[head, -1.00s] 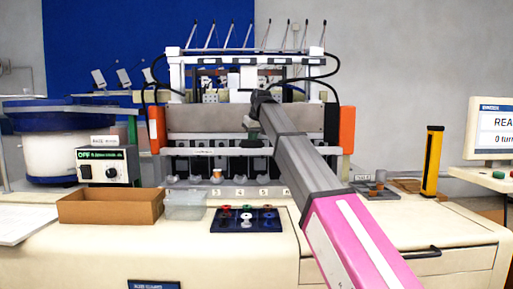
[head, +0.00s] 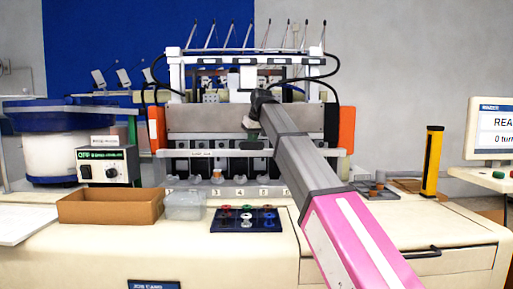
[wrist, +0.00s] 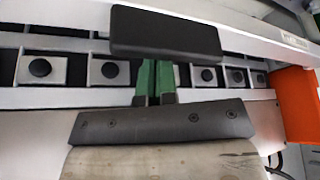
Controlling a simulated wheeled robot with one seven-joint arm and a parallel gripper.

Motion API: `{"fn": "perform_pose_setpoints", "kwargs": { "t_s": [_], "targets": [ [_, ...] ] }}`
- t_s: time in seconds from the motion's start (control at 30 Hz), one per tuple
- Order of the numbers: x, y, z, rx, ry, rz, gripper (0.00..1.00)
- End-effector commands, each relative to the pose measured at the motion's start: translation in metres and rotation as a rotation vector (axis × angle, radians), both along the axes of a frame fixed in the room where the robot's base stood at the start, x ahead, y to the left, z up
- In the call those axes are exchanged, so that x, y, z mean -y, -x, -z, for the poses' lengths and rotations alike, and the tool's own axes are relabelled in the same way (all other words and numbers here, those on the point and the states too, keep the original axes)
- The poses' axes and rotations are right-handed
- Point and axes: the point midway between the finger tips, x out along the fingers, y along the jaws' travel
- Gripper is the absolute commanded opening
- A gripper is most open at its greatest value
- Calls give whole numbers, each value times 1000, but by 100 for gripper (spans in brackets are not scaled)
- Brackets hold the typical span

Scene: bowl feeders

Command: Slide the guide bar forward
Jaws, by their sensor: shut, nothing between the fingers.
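The guide bar (head: 200,153) is the pale bar with a small label across the machine's front, below the beige-grey panel. In the wrist view the guide bar (wrist: 262,50) runs along the top, its label at the right. A dark block (wrist: 165,32) overlaps it. My gripper (head: 254,134) is in front of the machine near the middle of the bar. In the wrist view my gripper (wrist: 156,84) shows two green fingers close together, shut and empty, just beside the dark block. Whether they touch the block or the bar cannot be told.
Orange end blocks (head: 346,130) flank the panel. A row of black-knobbed squares (wrist: 208,75) lies behind the fingers. On the bench are a cardboard box (head: 110,207), a clear bin (head: 185,205), a dark spool tray (head: 228,222) and a yellow post (head: 432,162).

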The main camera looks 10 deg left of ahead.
Motion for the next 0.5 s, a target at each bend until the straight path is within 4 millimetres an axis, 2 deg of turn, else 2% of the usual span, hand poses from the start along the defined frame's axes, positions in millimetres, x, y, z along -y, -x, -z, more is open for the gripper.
{"fn": "perform_pose_setpoints", "kwargs": {
  "t_s": [0.03,0.5],
  "targets": [
    [9,13,26,-33,32,-1,0],
    [13,32,26,-32,32,0,0]
  ]
}}
